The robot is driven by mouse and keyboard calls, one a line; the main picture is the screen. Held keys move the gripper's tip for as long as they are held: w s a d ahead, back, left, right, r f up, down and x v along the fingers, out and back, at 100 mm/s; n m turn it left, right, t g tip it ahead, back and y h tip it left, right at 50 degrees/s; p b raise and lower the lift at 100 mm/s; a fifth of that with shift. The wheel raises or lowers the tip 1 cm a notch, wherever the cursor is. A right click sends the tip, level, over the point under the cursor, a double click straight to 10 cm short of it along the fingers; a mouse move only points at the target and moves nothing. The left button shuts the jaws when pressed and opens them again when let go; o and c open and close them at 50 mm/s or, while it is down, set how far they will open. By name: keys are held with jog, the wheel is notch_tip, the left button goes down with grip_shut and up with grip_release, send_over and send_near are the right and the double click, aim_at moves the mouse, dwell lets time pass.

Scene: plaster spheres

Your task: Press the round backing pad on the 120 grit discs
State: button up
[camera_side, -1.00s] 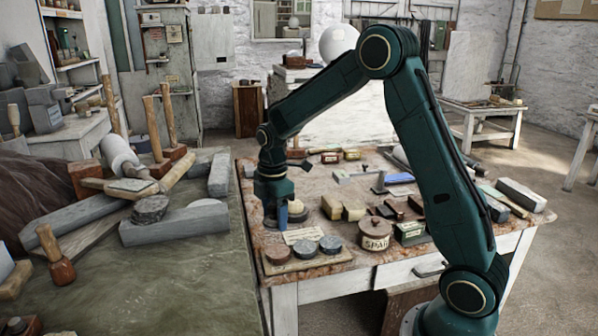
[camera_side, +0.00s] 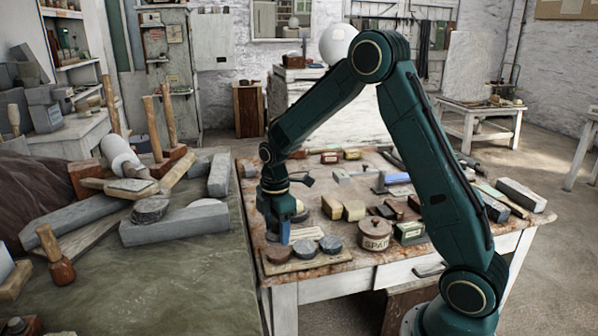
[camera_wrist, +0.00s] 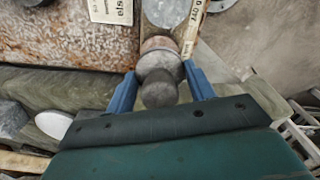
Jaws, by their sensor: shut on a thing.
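My gripper (camera_side: 284,238) is shut on the round backing pad (camera_wrist: 160,62), gripping its dark grey rounded knob (camera_wrist: 160,92) between the blue fingers. In the wrist view the pad is over a reddish disc (camera_wrist: 157,43); whether they touch cannot be told. In the side view the gripper points down just above and behind the reddish disc (camera_side: 276,254), the left one of three round stacks on a board (camera_side: 306,264). The pad is mostly hidden there. A middle grey disc (camera_side: 304,249) and a right grey disc (camera_side: 330,244) sit beside it. Grit labels are unreadable.
A lidded pot (camera_side: 375,236) stands right of the board. Small blocks (camera_side: 353,210) lie behind it. A white card (camera_wrist: 112,10) lies on the table near the discs.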

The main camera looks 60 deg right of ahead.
aim_at(277, 237)
jog(key=shift+f, duration=1.5)
jog(key=shift+f, duration=0.65)
dwell(1.6)
jog(key=shift+r, duration=0.15)
jog(key=shift+r, duration=3.5)
jog(key=shift+a, duration=0.1)
jog(key=w+a+f+m, duration=0.2)
jog(key=a+f+m, duration=0.1)
jog(key=a+m, duration=0.6)
jog(key=m, duration=0.4)
